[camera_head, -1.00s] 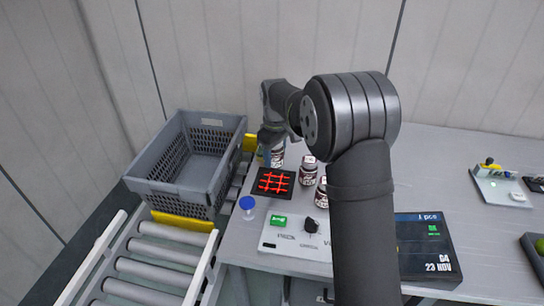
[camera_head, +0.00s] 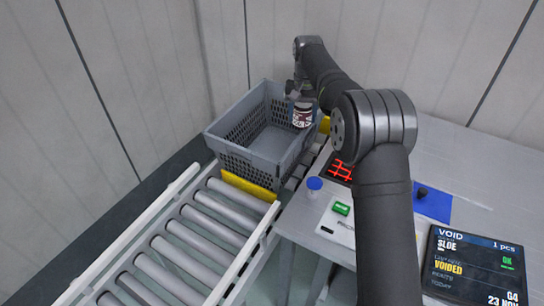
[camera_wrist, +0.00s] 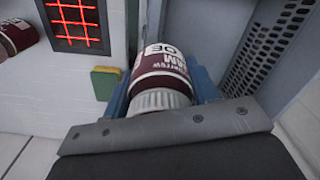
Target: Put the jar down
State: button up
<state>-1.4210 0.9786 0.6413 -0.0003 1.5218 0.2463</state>
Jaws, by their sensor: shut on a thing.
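A jar with a dark red and white label and a white lid hangs in my gripper; the jar (camera_head: 302,115) shows in the head view over the right side of the grey crate (camera_head: 228,150). In the wrist view the jar (camera_wrist: 162,75) lies between the blue fingers of my gripper (camera_wrist: 165,90), which is shut on it. The crate's slotted wall (camera_wrist: 268,45) is close by at the right. The crate's visible floor looks empty. The jar's lower end is partly hidden, and I cannot tell whether it touches the crate.
The crate stands at the end of a roller conveyor (camera_head: 185,235) with a yellow stop bar (camera_head: 248,186). A red-lit scanner grid (camera_head: 340,171) and a blue-topped post (camera_head: 314,184) are on the table. A display (camera_head: 475,267) reads VOIDED.

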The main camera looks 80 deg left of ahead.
jog(key=s+a+f+n, duration=0.1)
jog(key=s+a+f, duration=0.2)
jog(key=s+f, duration=0.15)
jog(key=s+f+n, duration=0.1)
jog(key=f, duration=0.5)
jog(key=s+f+n, duration=0.1)
jog(key=f, duration=0.5)
jog(key=s+f+n, duration=0.1)
jog(key=f, duration=0.5)
jog(key=shift+s+d+f+n, duration=0.1)
jog(key=shift+s+d+n, duration=0.1)
jog(key=shift+d+n, duration=0.15)
jog(key=shift+f, duration=0.1)
jog(key=o, duration=1.2)
jog(key=shift+d, duration=0.1)
notch_tip(320, 180, up, 12)
